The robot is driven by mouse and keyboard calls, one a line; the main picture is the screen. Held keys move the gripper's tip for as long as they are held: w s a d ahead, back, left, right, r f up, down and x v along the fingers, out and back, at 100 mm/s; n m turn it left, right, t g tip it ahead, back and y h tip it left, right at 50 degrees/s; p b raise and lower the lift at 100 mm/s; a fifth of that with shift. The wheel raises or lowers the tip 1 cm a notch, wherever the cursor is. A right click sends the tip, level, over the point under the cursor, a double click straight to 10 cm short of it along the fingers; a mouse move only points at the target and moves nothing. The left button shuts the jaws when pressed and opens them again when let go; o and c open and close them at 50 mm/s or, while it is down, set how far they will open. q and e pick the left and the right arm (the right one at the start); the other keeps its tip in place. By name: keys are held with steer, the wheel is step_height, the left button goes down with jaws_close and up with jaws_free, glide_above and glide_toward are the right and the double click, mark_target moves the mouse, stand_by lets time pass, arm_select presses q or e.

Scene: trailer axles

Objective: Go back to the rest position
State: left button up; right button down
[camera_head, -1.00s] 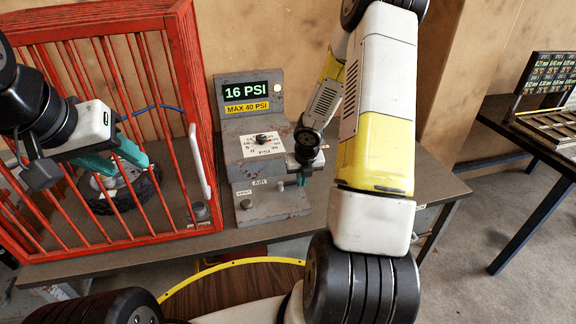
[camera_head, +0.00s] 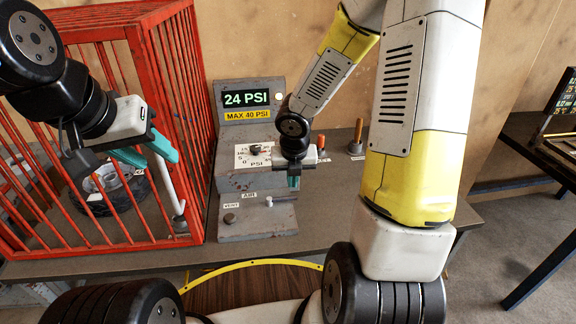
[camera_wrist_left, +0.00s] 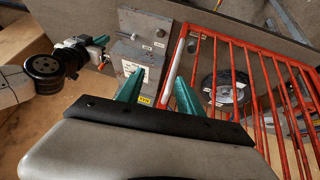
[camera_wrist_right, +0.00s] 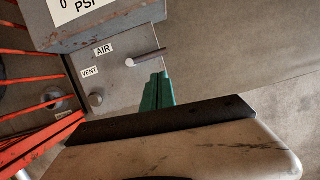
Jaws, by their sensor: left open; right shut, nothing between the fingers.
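My left gripper (camera_head: 150,156) is open and empty in front of the red cage's bars and its pale vertical handle. Its teal fingers stand apart in the left wrist view (camera_wrist_left: 150,88). My right gripper (camera_head: 294,182) is shut and empty, above the right side of the inflator's lower block. Its teal fingers are together in the right wrist view (camera_wrist_right: 158,90), close to the AIR lever (camera_wrist_right: 146,57). The grey inflator station (camera_head: 258,225) shows 24 PSI on its display (camera_head: 246,98), above a MAX 40 PSI label.
A red barred cage (camera_head: 110,235) with a wheel (camera_head: 112,188) inside stands at the left of the bench (camera_head: 330,236). Two upright handled tools, one orange-brown (camera_head: 357,135), stand behind my right arm. A dark table (camera_head: 535,170) is at the far right.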

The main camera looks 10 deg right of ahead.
steer(key=s+d+r+m+t+h, duration=0.1)
steer(key=s+d+r+m, duration=0.15)
steer(key=r+m, duration=0.55)
steer(key=s+d+r+m, duration=0.2)
steer(key=s+r+m, duration=0.2)
steer(key=r+m, duration=0.45)
steer(key=s+a+r+m+t+y, duration=0.1)
steer(key=s+a+r+m+y, duration=0.2)
steer(key=m, duration=1.4)
steer(key=s+r, duration=0.4)
steer(key=s, duration=0.3)
steer(key=shift+a+t+y, duration=0.3)
steer(key=shift+t, duration=0.1)
